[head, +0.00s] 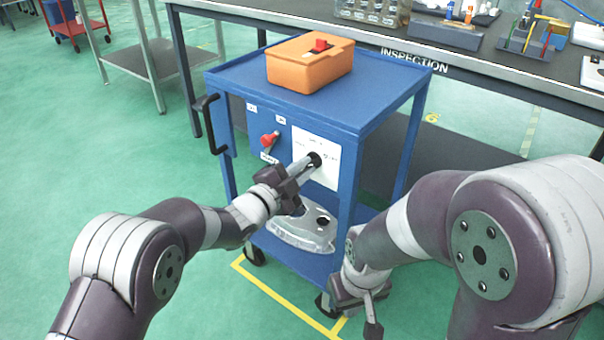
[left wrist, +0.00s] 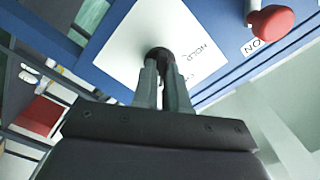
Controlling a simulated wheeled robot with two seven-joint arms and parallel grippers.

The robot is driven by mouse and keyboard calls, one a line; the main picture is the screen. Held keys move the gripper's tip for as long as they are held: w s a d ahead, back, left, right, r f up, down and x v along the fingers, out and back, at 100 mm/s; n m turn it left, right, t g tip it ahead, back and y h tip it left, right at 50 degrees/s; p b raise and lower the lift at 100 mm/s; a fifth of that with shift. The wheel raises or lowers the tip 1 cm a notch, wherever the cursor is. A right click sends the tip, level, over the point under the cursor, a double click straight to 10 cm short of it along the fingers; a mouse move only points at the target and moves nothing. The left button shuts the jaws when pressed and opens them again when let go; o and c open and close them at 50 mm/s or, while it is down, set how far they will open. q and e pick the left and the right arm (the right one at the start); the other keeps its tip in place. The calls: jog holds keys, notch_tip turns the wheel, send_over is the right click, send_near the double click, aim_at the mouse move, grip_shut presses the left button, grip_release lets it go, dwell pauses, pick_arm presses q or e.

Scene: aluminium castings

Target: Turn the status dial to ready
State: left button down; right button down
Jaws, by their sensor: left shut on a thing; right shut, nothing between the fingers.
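The status dial (head: 315,159) is a small black knob on a white label plate (head: 327,177) on the side of the blue cart. My left gripper (head: 308,166) is shut on the dial. The dial also shows in the left wrist view (left wrist: 159,54), between the fingertips of my left gripper (left wrist: 162,70). A label reading "HOLD" shows upside down beside it. The dial's pointer is hidden, so I cannot tell its setting. My right gripper (head: 360,308) is low at the cart's front right, shut and empty.
A red knob (head: 269,139) sits left of the plate on the blue cart (head: 375,97). An orange case (head: 309,66) stands on top. A metal casting (head: 290,236) lies on the lower shelf. The inspection bench (head: 500,75) is behind.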

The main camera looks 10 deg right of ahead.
pick_arm(q)
jog(key=shift+f+m, duration=0.1)
jog(key=shift+m, duration=0.4)
jog(key=c, duration=1.2)
grip_release()
jog(key=shift+o, duration=0.2)
jog(key=p+v, duration=0.3)
jog(key=v, duration=0.9)
jog(key=shift+s+a, duration=0.3)
